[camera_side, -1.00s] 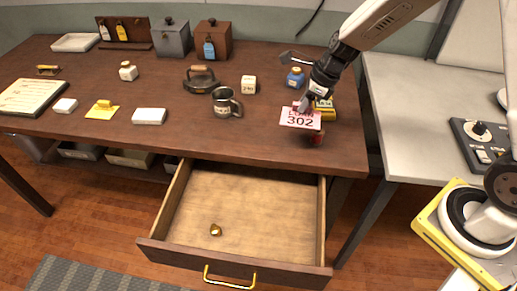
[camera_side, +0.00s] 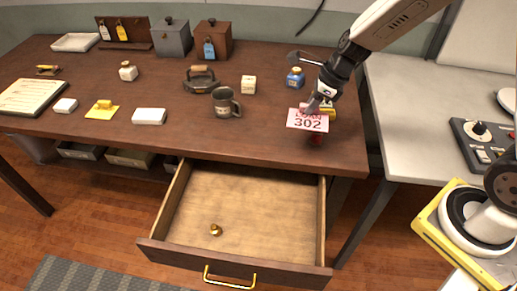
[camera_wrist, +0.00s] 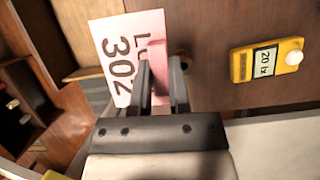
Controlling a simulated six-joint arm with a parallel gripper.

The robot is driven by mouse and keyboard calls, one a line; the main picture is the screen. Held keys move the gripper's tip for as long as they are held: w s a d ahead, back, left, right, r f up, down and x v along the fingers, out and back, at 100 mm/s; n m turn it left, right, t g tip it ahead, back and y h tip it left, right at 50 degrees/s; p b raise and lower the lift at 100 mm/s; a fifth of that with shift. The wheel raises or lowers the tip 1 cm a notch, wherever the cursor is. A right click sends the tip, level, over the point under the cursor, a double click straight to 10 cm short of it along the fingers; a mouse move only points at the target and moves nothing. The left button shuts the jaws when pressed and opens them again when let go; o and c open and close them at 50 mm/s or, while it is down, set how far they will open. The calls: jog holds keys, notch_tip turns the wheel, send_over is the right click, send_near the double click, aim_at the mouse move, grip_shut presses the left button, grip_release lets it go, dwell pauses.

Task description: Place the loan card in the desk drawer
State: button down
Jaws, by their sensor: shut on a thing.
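The loan card (camera_side: 307,121) is pink and white and reads "LOAN 302". My gripper (camera_side: 318,103) is shut on its upper edge and holds it above the right end of the desk. In the wrist view the card (camera_wrist: 121,62) hangs to the left of my gripper (camera_wrist: 160,68), with its pink edge between the fingers. The desk drawer (camera_side: 254,197) is pulled open below the desk's front edge, to the lower left of the card. A small brass knob-like object lies on its floor (camera_side: 215,230).
A yellow device marked "20 tx" (camera_wrist: 267,61) lies on the desk near my gripper and is partly hidden in the side view. A small red object (camera_side: 316,139) is just below the card.

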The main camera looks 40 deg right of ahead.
jog(key=shift+a, duration=0.1)
jog(key=s+a+f, duration=0.1)
jog(key=a+f, duration=0.8)
jog(key=a, duration=0.3)
send_over(269, 218)
jog(key=s, duration=0.1)
notch_tip(269, 218, down, 10)
jog(key=shift+d+f, duration=0.25)
jog(key=shift+d, duration=0.2)
jog(key=shift+f, duration=2.25)
jog(key=shift+f, duration=1.75)
jog(key=shift+f, duration=0.1)
